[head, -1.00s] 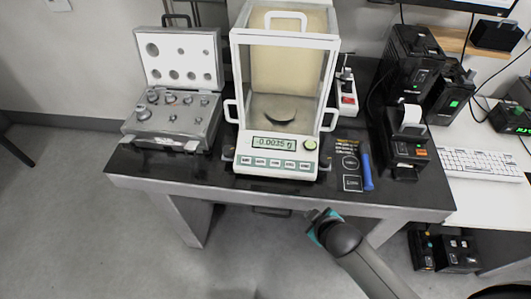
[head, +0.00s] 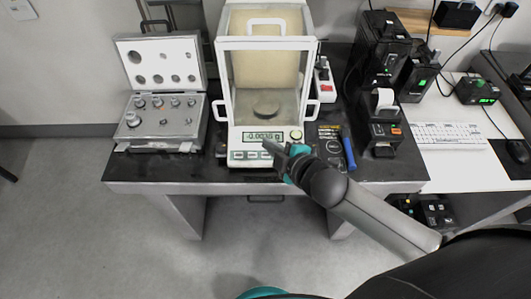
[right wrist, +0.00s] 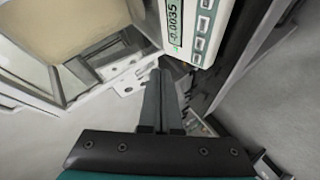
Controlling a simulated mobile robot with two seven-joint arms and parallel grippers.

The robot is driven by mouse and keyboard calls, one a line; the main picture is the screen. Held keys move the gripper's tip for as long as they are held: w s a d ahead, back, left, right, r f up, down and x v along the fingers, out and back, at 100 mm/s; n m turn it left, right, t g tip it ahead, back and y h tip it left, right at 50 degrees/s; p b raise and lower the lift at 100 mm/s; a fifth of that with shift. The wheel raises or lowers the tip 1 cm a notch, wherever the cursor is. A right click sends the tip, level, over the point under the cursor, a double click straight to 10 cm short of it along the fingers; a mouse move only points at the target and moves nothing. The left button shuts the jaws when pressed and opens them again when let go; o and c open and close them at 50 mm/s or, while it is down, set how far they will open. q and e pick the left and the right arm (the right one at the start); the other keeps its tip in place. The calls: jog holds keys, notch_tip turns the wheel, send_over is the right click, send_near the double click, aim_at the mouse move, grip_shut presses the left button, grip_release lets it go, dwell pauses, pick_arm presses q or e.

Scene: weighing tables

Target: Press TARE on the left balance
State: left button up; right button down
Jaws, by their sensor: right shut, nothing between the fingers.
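The balance (head: 308,62) is a white unit with a glass draft shield, standing on the dark table. Its display (head: 265,137) reads about -0.0035 g and also shows in the right wrist view (right wrist: 175,25). A row of buttons (head: 240,155) runs below the display; the right part of the row is hidden behind my right gripper. The button labels are too small to read. My right gripper (head: 268,146) is shut and empty, its fingertips over the front panel; I cannot tell whether they touch. The shut fingers also show in the right wrist view (right wrist: 161,75).
An open case of weights (head: 160,120) stands left of the balance. A blue pen-like object (head: 349,153) lies to its right, near a small printer (head: 382,130). A white keyboard (head: 450,136) is further right. The floor in front is clear.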

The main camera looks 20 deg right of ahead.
jog(key=b, duration=0.7)
send_over(266, 155)
jog(key=s, duration=0.3)
notch_tip(266, 155, down, 6)
jog(key=shift+w+d+f+b, duration=0.1)
jog(key=shift+w+f+b, duration=0.1)
jog(key=shift+f+b, duration=0.3)
jog(key=shift+w+d+f+b, duration=0.15)
jog(key=shift+f+b, duration=0.1)
jog(key=shift+f, duration=0.4)
jog(key=shift+f, duration=0.1)
dwell(0.4)
jog(key=shift+w+f, duration=0.15)
jog(key=shift+f, duration=0.15)
jog(key=shift+w+f, duration=0.1)
jog(key=shift+f, duration=0.3)
dwell(0.6)
jog(key=shift+r, duration=0.1)
jog(key=shift+s+r+p, duration=0.3)
jog(key=shift+r+p, duration=0.4)
jog(key=shift+p, duration=0.15)
